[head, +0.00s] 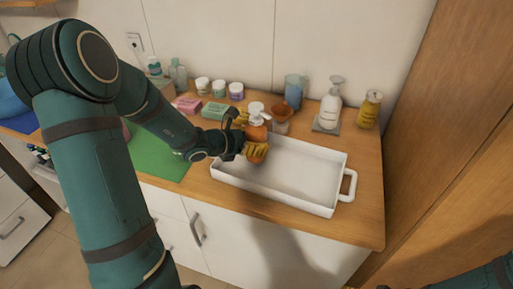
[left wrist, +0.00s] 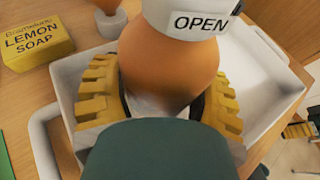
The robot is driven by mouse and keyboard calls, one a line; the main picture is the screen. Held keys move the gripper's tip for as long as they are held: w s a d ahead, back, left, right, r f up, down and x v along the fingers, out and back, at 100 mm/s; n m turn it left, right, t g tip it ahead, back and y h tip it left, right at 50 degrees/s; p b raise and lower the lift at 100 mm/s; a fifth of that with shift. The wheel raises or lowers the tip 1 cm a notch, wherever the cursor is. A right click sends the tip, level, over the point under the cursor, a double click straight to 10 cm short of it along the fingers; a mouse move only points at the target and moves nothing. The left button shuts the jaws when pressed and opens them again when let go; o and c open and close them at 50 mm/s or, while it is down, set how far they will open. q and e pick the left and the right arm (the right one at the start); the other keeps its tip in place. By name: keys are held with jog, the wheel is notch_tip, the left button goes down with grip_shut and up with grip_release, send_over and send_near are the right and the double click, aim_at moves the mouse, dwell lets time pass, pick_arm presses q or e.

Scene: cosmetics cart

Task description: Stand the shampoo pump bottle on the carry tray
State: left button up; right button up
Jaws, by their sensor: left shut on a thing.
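The shampoo pump bottle (head: 257,132) is orange with a white pump head. It is upright in my left gripper (head: 257,150), whose yellow fingers are shut around its body. In the left wrist view the orange body (left wrist: 170,60) fills the middle between the fingers, under a white collar marked OPEN. The carry tray (head: 275,194) is white with raised walls and end handles. The bottle is over the tray's back left part; its base is hidden, so I cannot tell whether it touches the tray floor. My right gripper (head: 383,286) barely shows at the bottom edge.
A white pump bottle (head: 331,105) on a grey mat, a yellow bottle (head: 369,109) and a blue cup (head: 294,91) stand behind the tray. Soap boxes (head: 214,110) and small jars (head: 219,88) stand back left. The tray's middle and right are empty. A wooden panel (head: 440,130) rises at right.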

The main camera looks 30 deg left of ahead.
pick_arm(q)
notch_tip(320, 180, down, 2)
jog(key=shift+w+f, duration=0.1)
jog(key=shift+f+b, duration=0.1)
jog(key=shift+b, duration=0.25)
jog(key=o, duration=1.3)
jog(key=shift+o, duration=0.2)
